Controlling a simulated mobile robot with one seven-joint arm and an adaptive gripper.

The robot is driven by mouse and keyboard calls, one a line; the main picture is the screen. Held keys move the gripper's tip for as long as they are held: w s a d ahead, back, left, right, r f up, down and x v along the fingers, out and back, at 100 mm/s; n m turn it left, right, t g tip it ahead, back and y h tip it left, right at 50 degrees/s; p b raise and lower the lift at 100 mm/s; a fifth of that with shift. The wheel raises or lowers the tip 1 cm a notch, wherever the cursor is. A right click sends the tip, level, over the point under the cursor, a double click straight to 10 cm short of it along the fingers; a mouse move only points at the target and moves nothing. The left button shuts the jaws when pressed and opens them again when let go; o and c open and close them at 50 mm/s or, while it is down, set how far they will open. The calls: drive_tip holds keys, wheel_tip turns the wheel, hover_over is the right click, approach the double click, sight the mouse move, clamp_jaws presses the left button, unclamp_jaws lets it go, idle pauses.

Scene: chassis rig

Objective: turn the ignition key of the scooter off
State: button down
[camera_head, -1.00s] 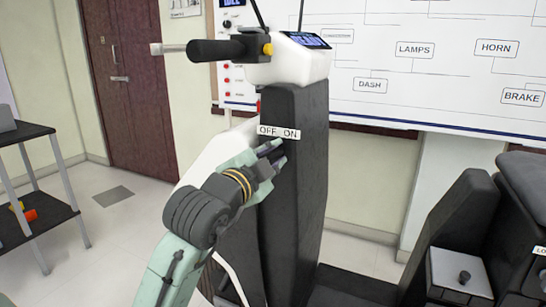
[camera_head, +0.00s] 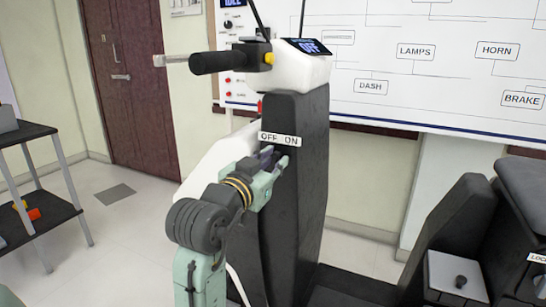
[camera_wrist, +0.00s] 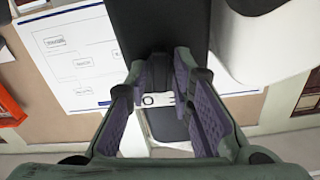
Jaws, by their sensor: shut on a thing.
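The scooter's dark front column (camera_head: 300,190) stands upright in the middle of the head view. A white OFF/ON label (camera_head: 279,139) is on it, with OFF at left. My gripper (camera_head: 270,157) is at the column just under this label, its fingers shut on the ignition key. The fingers hide most of the key. In the wrist view the purple-padded fingers (camera_wrist: 163,72) stand around a dark part against the column, with part of the label behind. The dash display (camera_head: 309,47) on top reads OFF.
The handlebar grip (camera_head: 218,61) sticks out left above my arm. A whiteboard diagram (camera_head: 430,70) hangs behind. The seat section (camera_head: 465,220) is at right. A dark shelf (camera_head: 35,210) stands at far left. Floor between shelf and scooter is clear.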

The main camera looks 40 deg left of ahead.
drive_tip(key=shift+n+p, duration=0.4)
drive_tip(key=shift+n, duration=0.4)
drive_tip(key=shift+f, duration=0.1)
drive_tip(key=c, duration=1.6)
unclamp_jaws()
drive_tip(key=shift+c, duration=0.2)
drive_tip(key=shift+s, duration=0.1)
drive_tip(key=v, duration=1.2)
